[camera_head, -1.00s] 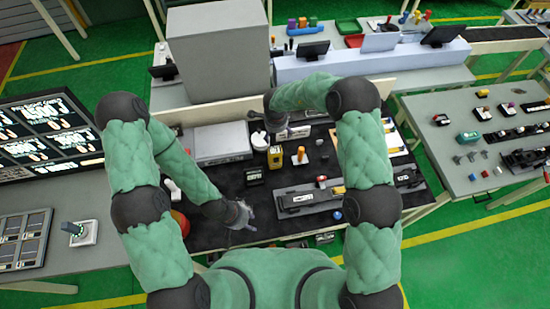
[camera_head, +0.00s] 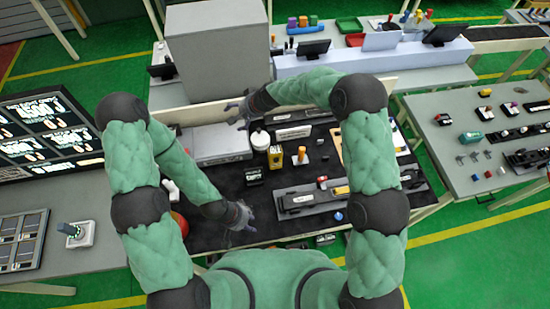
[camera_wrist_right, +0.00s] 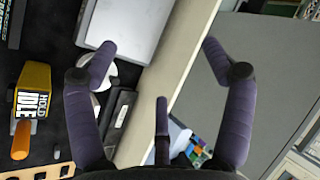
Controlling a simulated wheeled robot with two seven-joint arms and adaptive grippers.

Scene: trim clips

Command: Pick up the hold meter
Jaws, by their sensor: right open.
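A yellow box (camera_head: 275,157) with a white label stands on the black mat. In the right wrist view the yellow box (camera_wrist_right: 34,88) shows at the left, and its label seems to read HOLD and IDLE; I take it as the hold meter. My right gripper (camera_head: 234,114) is open and empty, above the back edge of the table, behind and left of the box. In its wrist view the right gripper's fingers (camera_wrist_right: 158,47) are spread and the box lies outside them. My left gripper (camera_head: 242,233) looks open and empty, low over the mat's front, left of the black long device.
A grey flat case (camera_head: 222,143) and a white round pot (camera_head: 260,139) stand near the box. A long black device (camera_head: 305,200) lies in front. A low back board (camera_wrist_right: 180,75) edges the table.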

